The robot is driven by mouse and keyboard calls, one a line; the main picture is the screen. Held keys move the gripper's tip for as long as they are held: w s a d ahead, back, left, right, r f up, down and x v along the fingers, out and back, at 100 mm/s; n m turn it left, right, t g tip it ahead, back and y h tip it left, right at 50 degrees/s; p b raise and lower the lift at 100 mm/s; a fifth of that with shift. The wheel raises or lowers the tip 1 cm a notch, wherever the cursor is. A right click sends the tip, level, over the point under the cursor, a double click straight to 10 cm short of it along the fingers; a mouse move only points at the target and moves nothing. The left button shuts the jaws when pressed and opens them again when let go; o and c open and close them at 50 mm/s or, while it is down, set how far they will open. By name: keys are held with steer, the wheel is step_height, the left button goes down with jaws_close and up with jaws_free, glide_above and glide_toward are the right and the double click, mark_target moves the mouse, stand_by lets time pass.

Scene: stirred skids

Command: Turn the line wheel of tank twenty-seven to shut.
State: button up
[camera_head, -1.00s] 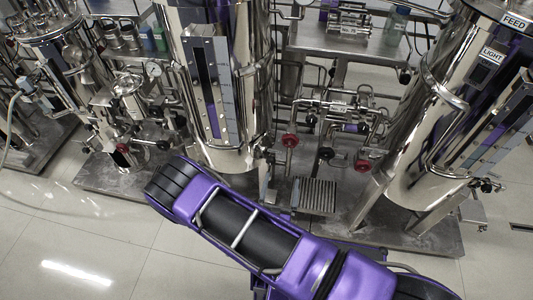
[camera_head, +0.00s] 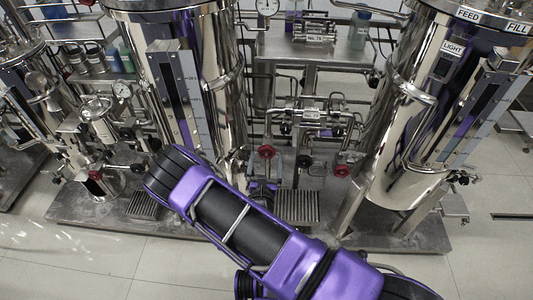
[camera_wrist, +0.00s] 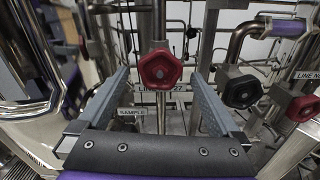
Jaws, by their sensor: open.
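A red wheel (camera_wrist: 160,70) sits upright at the centre of the wrist view, in front of a vertical pipe. A partly hidden label (camera_wrist: 180,88) behind it ends in what looks like 27. My gripper (camera_wrist: 160,88) is open, with one grey finger on each side of the wheel and gaps between. Contact is not visible. In the head view this appears to be the red wheel (camera_head: 266,152) between the two big tanks.
A black knob (camera_wrist: 240,92) and a second red wheel (camera_wrist: 302,105) stand to the right. A SAMPLE tag (camera_wrist: 132,113) hangs below left. Polished tanks (camera_head: 185,80) and (camera_head: 400,120) flank the pipework. A step grating (camera_head: 298,206) lies below. The tiled floor (camera_head: 90,255) in front is clear.

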mark_target(266, 154)
steer(key=shift+w, duration=1.95)
steer(key=c, duration=1.3)
